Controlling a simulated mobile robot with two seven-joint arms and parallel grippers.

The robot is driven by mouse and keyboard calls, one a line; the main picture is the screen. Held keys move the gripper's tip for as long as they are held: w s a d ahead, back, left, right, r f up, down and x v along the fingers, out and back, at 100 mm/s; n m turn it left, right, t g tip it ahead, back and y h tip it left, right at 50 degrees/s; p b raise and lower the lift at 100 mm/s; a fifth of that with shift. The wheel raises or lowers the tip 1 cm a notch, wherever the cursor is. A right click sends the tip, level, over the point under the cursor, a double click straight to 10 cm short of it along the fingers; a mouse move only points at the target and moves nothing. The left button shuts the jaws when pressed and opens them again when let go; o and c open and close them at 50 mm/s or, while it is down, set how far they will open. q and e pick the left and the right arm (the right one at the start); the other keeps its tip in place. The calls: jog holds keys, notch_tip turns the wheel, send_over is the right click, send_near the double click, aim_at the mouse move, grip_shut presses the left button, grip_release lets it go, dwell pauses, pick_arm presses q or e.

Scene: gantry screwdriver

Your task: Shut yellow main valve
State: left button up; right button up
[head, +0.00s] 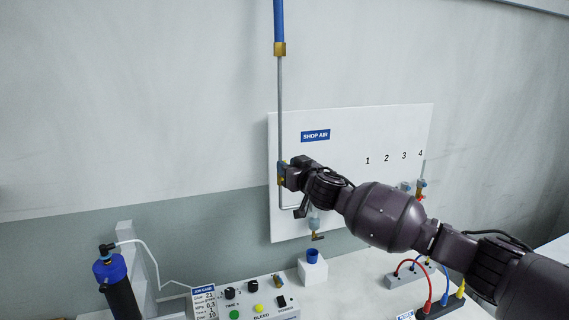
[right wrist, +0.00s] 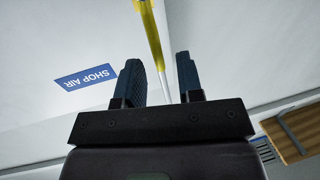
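The yellow valve lever (right wrist: 149,32) shows in the right wrist view as a long yellow bar coming down from the top edge, in line with the gap between my right fingers. In the head view, my right gripper (head: 283,173) is at the grey vertical pipe (head: 280,110), on the left edge of the white shop air panel (head: 350,130). It hides most of the valve there. In the right wrist view, the fingers of my right gripper (right wrist: 160,80) are apart, with space on both sides of the bar. I cannot tell how deep the lever sits between them. My left gripper is not in view.
A blue hose (head: 279,18) joins the pipe top through a brass fitting (head: 280,49). Numbered outlets with a small valve (head: 421,184) are at the panel's right. Below are a control box (head: 245,298), a blue-capped cylinder (head: 109,268) and a cabled block (head: 408,276).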

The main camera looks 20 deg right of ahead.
jog(key=shift+x, duration=1.3)
grip_shut()
